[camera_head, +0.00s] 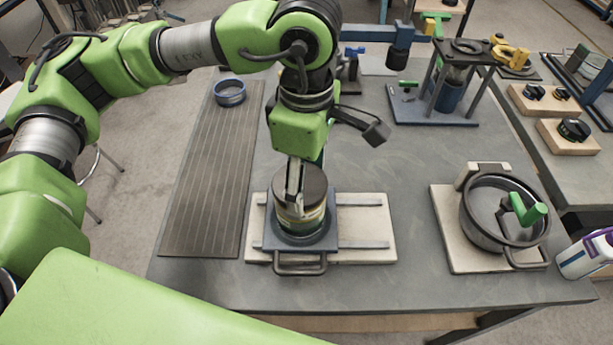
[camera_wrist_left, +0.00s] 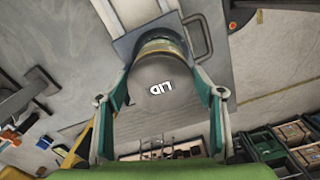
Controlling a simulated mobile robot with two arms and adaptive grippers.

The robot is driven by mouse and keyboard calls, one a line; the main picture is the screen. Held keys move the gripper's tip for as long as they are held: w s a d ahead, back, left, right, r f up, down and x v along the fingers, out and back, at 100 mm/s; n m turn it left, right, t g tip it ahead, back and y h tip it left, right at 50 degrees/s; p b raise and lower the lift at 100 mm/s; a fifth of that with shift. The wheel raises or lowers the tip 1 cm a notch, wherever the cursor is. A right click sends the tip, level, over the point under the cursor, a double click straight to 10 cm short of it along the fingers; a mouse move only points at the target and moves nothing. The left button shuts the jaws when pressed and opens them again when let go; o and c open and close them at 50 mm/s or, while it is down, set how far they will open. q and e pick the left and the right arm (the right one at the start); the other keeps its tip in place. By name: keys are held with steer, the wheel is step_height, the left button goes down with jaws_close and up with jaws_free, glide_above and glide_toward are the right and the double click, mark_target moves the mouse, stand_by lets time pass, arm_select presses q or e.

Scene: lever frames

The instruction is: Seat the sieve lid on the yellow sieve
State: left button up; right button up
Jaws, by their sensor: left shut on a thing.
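The sieve lid (camera_head: 316,181) is a dark grey-brown disc at the top of a round stack in the middle of the table. The wrist view shows it face-on with the letters LID (camera_wrist_left: 160,75). The yellow sieve (camera_head: 310,221) shows as a yellow band right below it and also in the wrist view (camera_wrist_left: 162,44). My left gripper (camera_head: 296,190) points down with a finger on each side of the lid, shut on it. The lid looks in line with the sieve; whether a gap lies between them I cannot tell. My right gripper is not in view.
The stack stands in a blue-grey holder (camera_head: 302,263) with a front handle, on a pale board (camera_head: 375,225) with rails. A round pan with a green handle (camera_head: 527,210) is at the right. A blue ring (camera_head: 229,92) lies on the ribbed mat (camera_head: 208,170). Bare table lies between.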

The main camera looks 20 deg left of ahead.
arm_select(q)
steer(key=shift+f, duration=0.1)
steer(key=o, duration=1.3)
step_height(320, 180, up, 12)
steer(key=shift+r, duration=0.1)
